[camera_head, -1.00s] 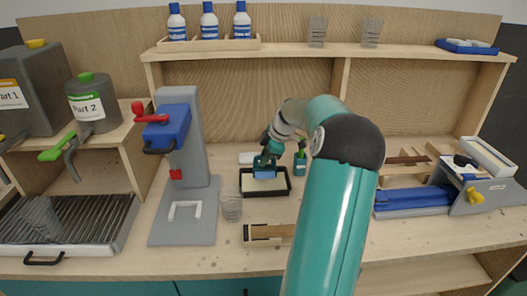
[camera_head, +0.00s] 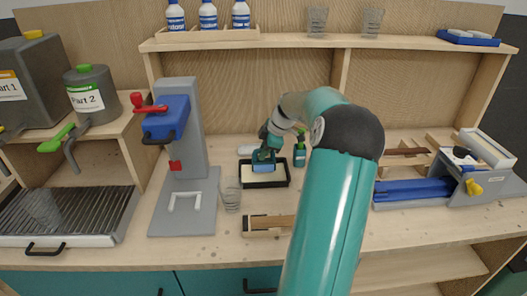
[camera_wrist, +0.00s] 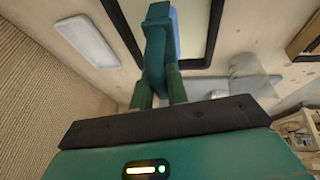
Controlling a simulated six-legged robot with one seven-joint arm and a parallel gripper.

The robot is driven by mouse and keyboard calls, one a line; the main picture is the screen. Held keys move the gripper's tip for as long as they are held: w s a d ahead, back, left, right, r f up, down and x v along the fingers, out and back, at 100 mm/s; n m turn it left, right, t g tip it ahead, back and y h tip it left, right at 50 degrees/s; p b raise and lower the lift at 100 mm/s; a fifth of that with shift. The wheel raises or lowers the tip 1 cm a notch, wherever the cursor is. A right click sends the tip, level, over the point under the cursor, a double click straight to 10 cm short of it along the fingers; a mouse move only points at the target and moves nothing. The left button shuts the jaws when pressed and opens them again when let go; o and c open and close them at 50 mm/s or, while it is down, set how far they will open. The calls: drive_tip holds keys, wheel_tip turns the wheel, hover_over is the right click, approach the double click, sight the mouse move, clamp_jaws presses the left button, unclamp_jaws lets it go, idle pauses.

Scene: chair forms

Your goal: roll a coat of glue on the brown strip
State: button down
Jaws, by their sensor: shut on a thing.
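My gripper (camera_head: 266,152) is shut on the dark green handle of a roller; in the wrist view its two green fingers (camera_wrist: 158,92) close around the handle (camera_wrist: 158,45). The roller's blue head (camera_head: 263,166) is over the black-rimmed tray (camera_head: 266,186) of cream-coloured glue. Whether it touches the glue I cannot tell. The tray's dark rim (camera_wrist: 211,35) also shows in the wrist view. The brown strip (camera_head: 278,221) lies in a light wooden holder (camera_head: 262,233) at the bench front, in front of the tray. My arm hides its right end.
A clear cup (camera_head: 231,197) stands just left of the tray, between it and the grey press (camera_head: 185,170). A green bottle (camera_head: 299,152) stands behind right of the tray. A blue clamp fixture (camera_head: 415,190) is at right. The bench front left of the strip is clear.

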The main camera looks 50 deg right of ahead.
drive_tip(key=shift+f, duration=0.65)
idle(1.3)
drive_tip(key=shift+r, duration=3.55)
